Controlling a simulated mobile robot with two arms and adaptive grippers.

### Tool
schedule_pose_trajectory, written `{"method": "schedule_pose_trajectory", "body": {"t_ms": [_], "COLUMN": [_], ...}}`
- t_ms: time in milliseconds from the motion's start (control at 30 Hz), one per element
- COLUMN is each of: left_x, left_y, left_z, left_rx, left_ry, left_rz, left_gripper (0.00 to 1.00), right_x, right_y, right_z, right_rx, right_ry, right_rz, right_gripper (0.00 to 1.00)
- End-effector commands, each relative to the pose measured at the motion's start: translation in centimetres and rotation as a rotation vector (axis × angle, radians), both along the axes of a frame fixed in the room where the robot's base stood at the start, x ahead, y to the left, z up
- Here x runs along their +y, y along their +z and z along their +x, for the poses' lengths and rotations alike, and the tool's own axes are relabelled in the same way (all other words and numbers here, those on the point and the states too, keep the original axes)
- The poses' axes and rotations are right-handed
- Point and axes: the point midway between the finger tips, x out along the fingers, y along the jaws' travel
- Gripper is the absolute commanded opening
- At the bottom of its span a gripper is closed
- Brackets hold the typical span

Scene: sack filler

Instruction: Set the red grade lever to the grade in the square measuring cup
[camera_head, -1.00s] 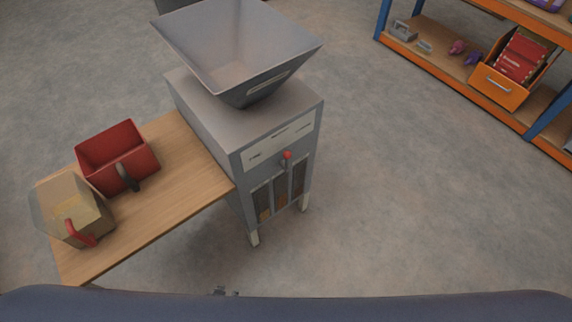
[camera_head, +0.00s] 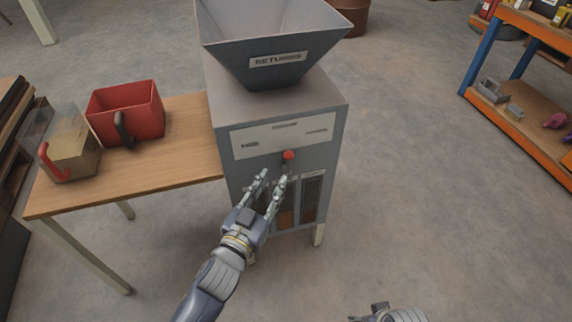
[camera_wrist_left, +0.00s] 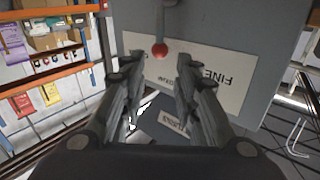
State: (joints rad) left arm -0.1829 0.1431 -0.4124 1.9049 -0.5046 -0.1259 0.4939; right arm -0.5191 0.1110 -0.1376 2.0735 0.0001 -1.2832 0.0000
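The red grade lever's knob (camera_head: 288,155) is on the grey machine's front, under the middle of a white label plate (camera_head: 285,136). In the left wrist view the knob (camera_wrist_left: 159,49) is ahead of the fingers, near their centre line; the plate reads FINE upside down at right, and its other words are unclear. My left gripper (camera_head: 271,175) is open and empty, just below and left of the knob. A clear cup (camera_head: 52,133) with a red handle holds tan material; a red cup (camera_head: 140,120) with a black handle stands beside it. My right gripper (camera_head: 375,311) is barely visible at the bottom edge.
The cups stand on a wooden side table (camera_head: 165,163) joined to the machine's left. A hopper (camera_head: 268,30) marked RETURNS tops the machine. Dark windows (camera_head: 312,195) are below the lever. An orange and blue shelf (camera_head: 530,135) stands right, with open floor between.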

Motion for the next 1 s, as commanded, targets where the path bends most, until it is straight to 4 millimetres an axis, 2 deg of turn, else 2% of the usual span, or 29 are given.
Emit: {"method": "schedule_pose_trajectory", "body": {"t_ms": [300, 500, 667, 933, 967, 1000], "left_x": [-2.1, -3.1, -3.4, -3.5, -3.5, -3.5], "left_y": [0.0, -0.1, 0.0, 0.0, 0.0, 0.0], "left_z": [5.4, 7.9, 8.8, 8.9, 8.9, 8.9], "left_rx": [-0.002, 0.0, 0.001, 0.002, 0.002, 0.002], "left_ry": [-0.001, 0.0, 0.0, 0.0, 0.0, 0.0], "left_rz": [-0.001, 0.0, 0.0, 0.0, 0.0, 0.0], "left_gripper": [0.29, 0.29, 0.29, 0.29, 0.26, 0.17], "right_x": [-0.1, -0.1, -0.2, -0.2, -0.2, -0.2], "right_y": [2.3, 3.8, 4.4, 4.5, 4.5, 4.5], "right_z": [0.0, -0.2, -0.3, -0.3, -0.3, -0.3], "right_rx": [-0.014, -0.021, -0.022, -0.023, -0.023, -0.023], "right_ry": [-0.002, -0.003, -0.004, -0.004, -0.004, -0.005], "right_rz": [0.0, 0.001, 0.0, 0.0, 0.0, 0.0], "right_gripper": [0.54, 0.54, 0.54, 0.54, 0.54, 0.54]}}
